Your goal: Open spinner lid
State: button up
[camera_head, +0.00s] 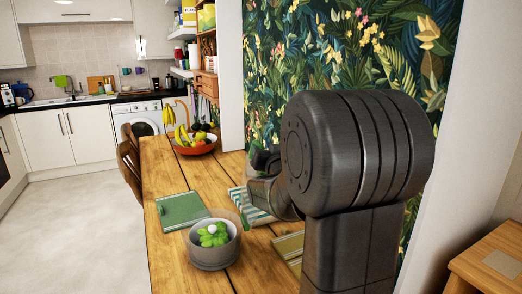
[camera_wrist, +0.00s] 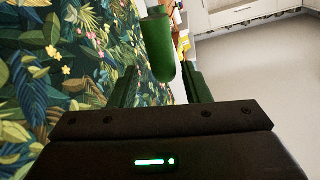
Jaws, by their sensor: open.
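The spinner is a grey bowl (camera_head: 214,252) on the near part of the wooden table, with green leaves and a white knob (camera_head: 212,229) inside its rim. A faint clear edge shows above the bowl at the back; I cannot tell how the lid sits. My gripper (camera_wrist: 158,87) is open, its two green fingers apart in the wrist view. A rounded dark green object (camera_wrist: 158,45) shows beyond and between the fingertips; I cannot tell what it is or whether it touches them. The spinner is not visible in the wrist view. In the head view my arm hides most of the gripper.
A green mat (camera_head: 182,210) lies left of the arm, and a striped cloth (camera_head: 250,208) lies partly behind it. A fruit bowl (camera_head: 196,147) stands at the table's far end. Chairs (camera_head: 130,163) line the left side. A leafy wall (camera_head: 345,50) rises behind my arm.

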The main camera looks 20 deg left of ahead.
jog(key=v, duration=0.9)
jog(key=shift+b, duration=0.4)
jog(key=p+x, duration=0.2)
jog(key=x, duration=1.1)
jog(key=shift+w+a, duration=0.25)
jog(key=shift+s, duration=0.1)
